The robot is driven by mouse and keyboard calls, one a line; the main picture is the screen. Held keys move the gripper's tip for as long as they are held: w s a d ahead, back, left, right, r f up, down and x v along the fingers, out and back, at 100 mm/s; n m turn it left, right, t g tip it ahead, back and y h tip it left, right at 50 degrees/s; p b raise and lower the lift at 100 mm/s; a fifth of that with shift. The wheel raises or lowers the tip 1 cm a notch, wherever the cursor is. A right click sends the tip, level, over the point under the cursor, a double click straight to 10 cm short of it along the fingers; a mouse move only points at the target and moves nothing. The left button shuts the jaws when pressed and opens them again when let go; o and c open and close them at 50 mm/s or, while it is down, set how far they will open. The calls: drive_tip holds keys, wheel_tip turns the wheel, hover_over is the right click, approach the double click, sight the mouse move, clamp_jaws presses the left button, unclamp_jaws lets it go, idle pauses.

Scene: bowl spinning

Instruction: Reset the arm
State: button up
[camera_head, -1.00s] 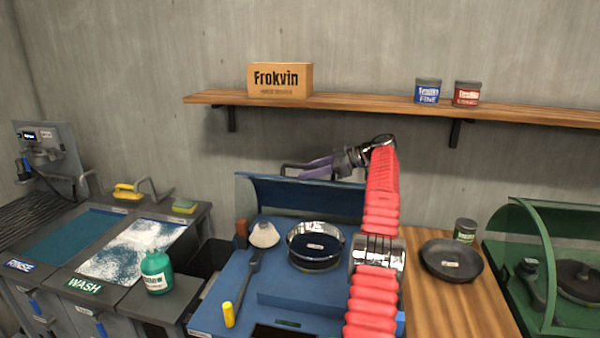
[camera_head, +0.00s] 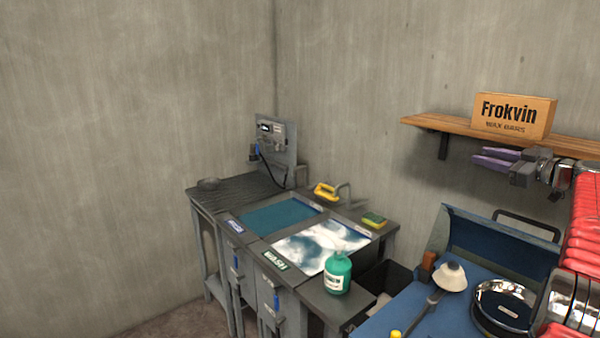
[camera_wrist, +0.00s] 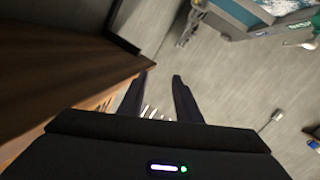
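My gripper (camera_head: 478,156) has purple fingers and is at the right in the head view, pointing left just below the wooden shelf. Its two fingers also show in the wrist view (camera_wrist: 163,76), with a clear gap between the tips and nothing held. My red ribbed arm (camera_head: 584,225) runs down the right edge of the head view, partly out of frame.
A blue workstation (camera_head: 410,305) with a round metal pan (camera_head: 503,305) lies below the gripper. The shelf (camera_head: 440,126) carries a Frokvin box (camera_head: 515,115). Sinks (camera_head: 280,218) and a green bottle (camera_head: 338,272) stand left of it. Bare wall fills the left.

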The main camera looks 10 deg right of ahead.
drive_tip(key=w+a+r+m+t+h, duration=0.2)
drive_tip(key=a+r, duration=0.4)
drive_tip(key=r, duration=0.2)
drive_tip(key=w+a+r+m+t+h, duration=0.1)
drive_tip(key=w+a+r+t+h, duration=0.15)
drive_tip(key=a+r, duration=0.35)
drive_tip(key=s+a+r+m+g+h, duration=0.25)
drive_tip(key=a+m+h, duration=0.25)
drive_tip(key=a, duration=0.3)
drive_tip(key=s+a+f+g+y, duration=0.2)
drive_tip(key=s+a+f+g, duration=0.4)
drive_tip(key=s+a+f, duration=1)
drive_tip(key=s+a+f+g+y, duration=0.3)
drive_tip(key=s+a+f+g, duration=0.4)
drive_tip(key=s+a+f, duration=0.9)
drive_tip(key=s+f, duration=0.6)
drive_tip(key=s, duration=0.2)
drive_tip(key=shift+a+f+n, duration=0.25)
drive_tip(key=shift+f+n, duration=0.05)
drive_tip(key=shift+s, duration=0.2)
